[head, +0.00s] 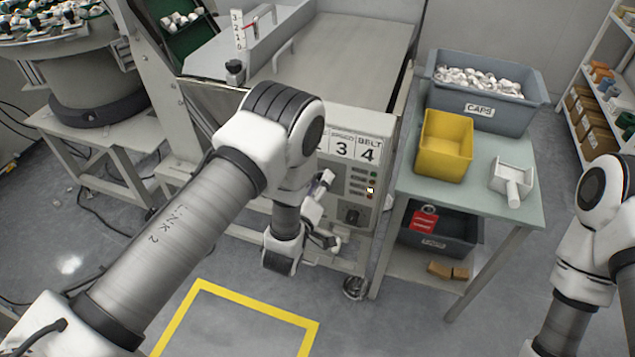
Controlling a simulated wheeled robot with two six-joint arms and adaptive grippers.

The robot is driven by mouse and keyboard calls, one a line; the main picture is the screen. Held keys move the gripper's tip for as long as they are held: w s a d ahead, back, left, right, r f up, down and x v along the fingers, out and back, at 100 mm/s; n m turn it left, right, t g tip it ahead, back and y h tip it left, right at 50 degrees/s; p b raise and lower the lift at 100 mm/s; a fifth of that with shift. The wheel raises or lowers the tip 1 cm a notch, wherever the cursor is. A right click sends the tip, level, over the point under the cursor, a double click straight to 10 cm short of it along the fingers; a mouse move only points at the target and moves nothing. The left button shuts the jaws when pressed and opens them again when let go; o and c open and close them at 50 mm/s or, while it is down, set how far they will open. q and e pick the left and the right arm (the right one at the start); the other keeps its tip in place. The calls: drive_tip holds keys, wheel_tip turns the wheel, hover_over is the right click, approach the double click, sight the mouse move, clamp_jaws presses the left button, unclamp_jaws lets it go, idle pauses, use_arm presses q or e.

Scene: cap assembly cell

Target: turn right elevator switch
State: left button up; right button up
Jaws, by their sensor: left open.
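The control panel (360,185) is on the front of a light grey cabinet, below number cards reading 3 and 4, the last marked BELT. It has small dark labels, a column of small coloured buttons with one lit (370,190), and a black switch (352,216) near the bottom. I cannot read which switch is the right elevator one; my left arm hides the panel's left part. My left gripper (326,212) is open, just in front of the panel's lower left; contact cannot be told. My right arm shows at the right edge, its gripper out of view.
A side table (520,205) right of the cabinet holds a grey caps bin (485,107), a yellow bin (445,145) and a white scoop-like container (512,178). A dark bin (440,235) sits on its lower shelf. Yellow tape (200,287) marks clear floor in front.

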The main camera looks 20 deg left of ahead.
use_arm(q)
clamp_jaws()
drive_tip(key=shift+m, duration=0.4)
drive_tip(key=shift+d+m+b, duration=0.15)
drive_tip(key=shift+m+b, duration=1.55)
drive_tip(key=shift+m, duration=2.6)
drive_tip(key=shift+d+m+b, duration=0.15)
drive_tip(key=shift+m+b, duration=1.55)
drive_tip(key=shift+m, duration=2.6)
unclamp_jaws()
